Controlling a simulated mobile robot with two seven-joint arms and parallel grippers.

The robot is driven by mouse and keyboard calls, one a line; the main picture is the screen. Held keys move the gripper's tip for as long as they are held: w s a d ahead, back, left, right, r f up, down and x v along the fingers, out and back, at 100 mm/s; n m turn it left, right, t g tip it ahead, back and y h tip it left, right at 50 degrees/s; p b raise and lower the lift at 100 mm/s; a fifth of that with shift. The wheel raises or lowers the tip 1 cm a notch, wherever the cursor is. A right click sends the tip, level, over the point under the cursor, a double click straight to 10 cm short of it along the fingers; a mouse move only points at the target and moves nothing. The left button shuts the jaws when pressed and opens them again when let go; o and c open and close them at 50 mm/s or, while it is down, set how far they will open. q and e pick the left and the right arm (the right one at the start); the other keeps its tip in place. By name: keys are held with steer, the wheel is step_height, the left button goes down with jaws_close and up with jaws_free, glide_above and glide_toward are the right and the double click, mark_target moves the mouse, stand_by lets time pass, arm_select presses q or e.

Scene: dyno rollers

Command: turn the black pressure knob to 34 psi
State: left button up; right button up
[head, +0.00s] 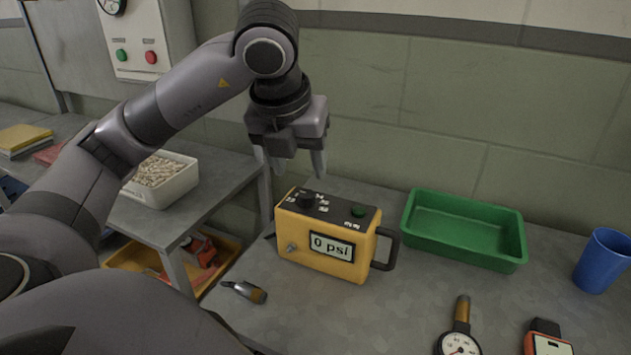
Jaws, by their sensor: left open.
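A yellow pressure box (317,262) stands on the grey table, with a display (332,246) that reads 0 psi. The black knob (306,200) sits on its dark top panel at the left, with small white marks around it. A green button (358,212) is at the right of the panel. My left gripper (299,172) is above and slightly behind the knob, pointing down, with its fingers apart and nothing between them. It appears clear of the knob. My right gripper is not in view.
A green tray (463,258) and a blue cup (604,262) stand to the right. A dial gauge (459,341), an orange device (545,338) and a small tool (245,291) lie in front. A white bin (163,194) stands on the left table.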

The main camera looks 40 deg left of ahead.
mark_target(306, 193)
arm_select(q)
steer(key=shift+b+x, duration=0.95)
steer(key=shift+x, duration=2.5)
steer(key=shift+s, duration=0.1)
steer(key=shift+c, duration=0.4)
jaws_close()
